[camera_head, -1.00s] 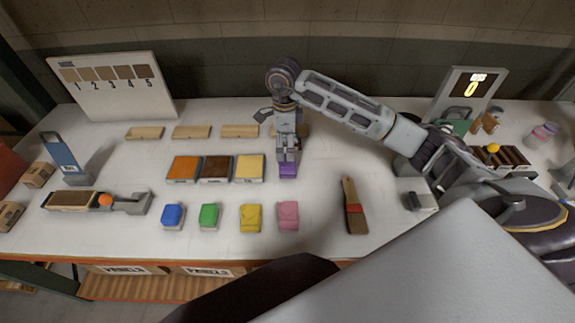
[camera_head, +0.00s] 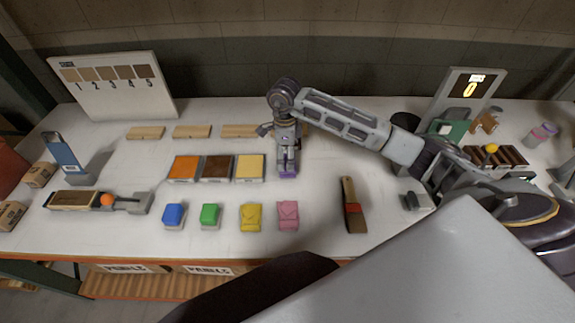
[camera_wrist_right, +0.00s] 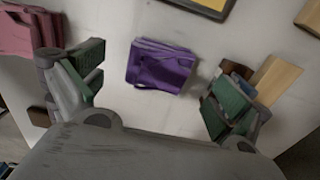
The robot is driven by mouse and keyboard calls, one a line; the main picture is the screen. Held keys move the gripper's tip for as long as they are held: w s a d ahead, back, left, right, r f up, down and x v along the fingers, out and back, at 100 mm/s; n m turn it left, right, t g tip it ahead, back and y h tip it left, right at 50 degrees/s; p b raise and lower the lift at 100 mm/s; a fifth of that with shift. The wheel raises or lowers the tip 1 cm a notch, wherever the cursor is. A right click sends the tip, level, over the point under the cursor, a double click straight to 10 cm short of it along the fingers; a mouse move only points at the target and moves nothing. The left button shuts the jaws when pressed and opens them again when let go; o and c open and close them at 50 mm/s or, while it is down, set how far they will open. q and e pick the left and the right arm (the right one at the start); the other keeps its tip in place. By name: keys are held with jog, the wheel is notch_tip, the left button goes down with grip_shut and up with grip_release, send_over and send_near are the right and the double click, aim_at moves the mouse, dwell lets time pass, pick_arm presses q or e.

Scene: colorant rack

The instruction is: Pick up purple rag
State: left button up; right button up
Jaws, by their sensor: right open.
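The purple rag (camera_head: 288,175) lies folded on the white table, right of the yellow tray, mostly covered by my right gripper (camera_head: 288,163) in the head view. In the right wrist view the rag (camera_wrist_right: 160,67) lies in front of and between the spread green-padded fingers of my right gripper (camera_wrist_right: 153,92). The fingers are open, and nothing is between them in their grip. My left gripper does not show in the head view.
A pink rag (camera_head: 288,214) and a yellow rag (camera_head: 251,217) lie nearer the front edge. A brush (camera_head: 353,206) lies to the right. Trays with orange (camera_head: 184,168), brown (camera_head: 217,168) and yellow (camera_head: 250,167) contents stand to the left. Wooden blocks (camera_head: 192,131) line the back.

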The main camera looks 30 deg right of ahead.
aim_at(285, 161)
jog(key=shift+f+p, duration=0.3)
jog(key=shift+f, duration=0.45)
jog(key=shift+f+p, duration=0.3)
jog(key=shift+f, duration=1.15)
jog(key=shift+c, duration=0.3)
jog(key=c, duration=1)
jog(key=shift+r+b, duration=0.95)
jog(key=shift+r, duration=4.1)
jog(key=shift+o, duration=1.4)
jog(key=shift+c, duration=1)
